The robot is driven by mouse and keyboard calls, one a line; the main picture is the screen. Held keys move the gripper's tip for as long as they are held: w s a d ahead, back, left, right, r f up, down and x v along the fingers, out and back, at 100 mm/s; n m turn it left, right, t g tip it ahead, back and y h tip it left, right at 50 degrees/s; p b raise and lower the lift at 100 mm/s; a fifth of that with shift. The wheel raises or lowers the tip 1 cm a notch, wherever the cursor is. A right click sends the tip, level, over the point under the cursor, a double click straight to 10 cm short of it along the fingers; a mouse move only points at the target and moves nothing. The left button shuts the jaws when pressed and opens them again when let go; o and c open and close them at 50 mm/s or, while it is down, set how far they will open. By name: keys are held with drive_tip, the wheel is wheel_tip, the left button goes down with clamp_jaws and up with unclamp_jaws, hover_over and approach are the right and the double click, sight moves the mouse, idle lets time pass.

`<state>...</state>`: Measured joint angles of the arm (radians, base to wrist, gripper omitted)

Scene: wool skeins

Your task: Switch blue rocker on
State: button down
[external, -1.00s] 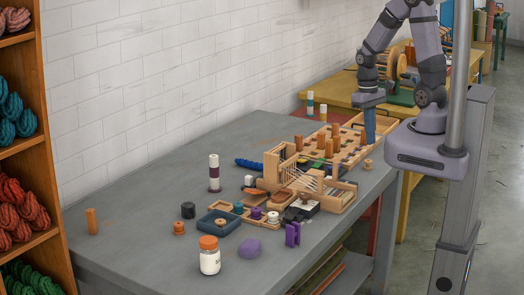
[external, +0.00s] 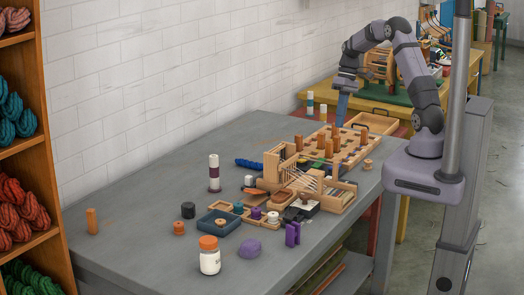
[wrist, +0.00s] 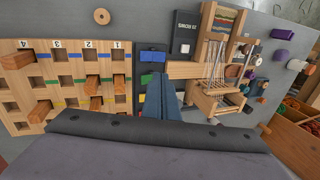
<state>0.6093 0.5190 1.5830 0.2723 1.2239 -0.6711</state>
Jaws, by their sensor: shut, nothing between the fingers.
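The blue rocker (wrist: 152,56) shows in the wrist view at the top of a narrow strip between the peg board and the loom. A green rocker (wrist: 147,78) lies just below it, and the lower part of the strip is partly hidden by my fingers. My gripper (wrist: 160,82) is shut and empty, its blue fingertips a little below the blue rocker in the picture. I cannot make out the blue rocker's tilt.
The peg board (wrist: 66,72) with wooden pegs lies left of the strip. The loom (wrist: 215,70) stands close on its right, with a dark box (wrist: 184,34) beside it. A white jar (external: 210,262) and small parts crowd the near table. The table's left side is mostly clear.

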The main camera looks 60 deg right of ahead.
drive_tip(key=shift+s+a+n, duration=0.1)
drive_tip(key=shift+s+n, duration=0.05)
drive_tip(key=shift+n, duration=0.15)
drive_tip(key=p+x, duration=0.4)
drive_tip(key=x, duration=1)
drive_tip(key=shift+s, duration=0.1)
idle(0.4)
drive_tip(key=shift+a+f+h, duration=0.2)
drive_tip(key=shift+f+h, duration=0.1)
drive_tip(key=shift+h, duration=0.1)
drive_tip(key=shift+d, duration=0.15)
drive_tip(key=shift+d+r, duration=0.2)
drive_tip(key=shift+d, duration=0.45)
